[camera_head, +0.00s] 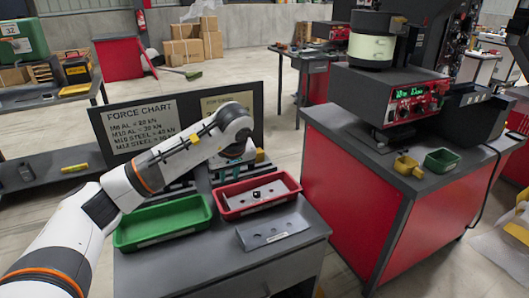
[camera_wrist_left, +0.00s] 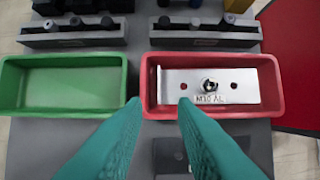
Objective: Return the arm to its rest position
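My left arm reaches in from the left in the head view. Its left gripper (camera_head: 238,152) shows a little teal below the wrist, above the back of the trays. In the left wrist view the two teal fingers of the left gripper (camera_wrist_left: 158,102) are apart with nothing between them. My right gripper is not in view.
A red tray (camera_head: 291,183) holds a metal plate (camera_wrist_left: 243,84) marked M10 AL with a nut or bolt on it. A green tray (camera_head: 128,236) is empty. A grey plate (camera_head: 290,220) lies in front. Behind stands a force chart (camera_head: 145,122). A red bench (camera_head: 345,195) stands right.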

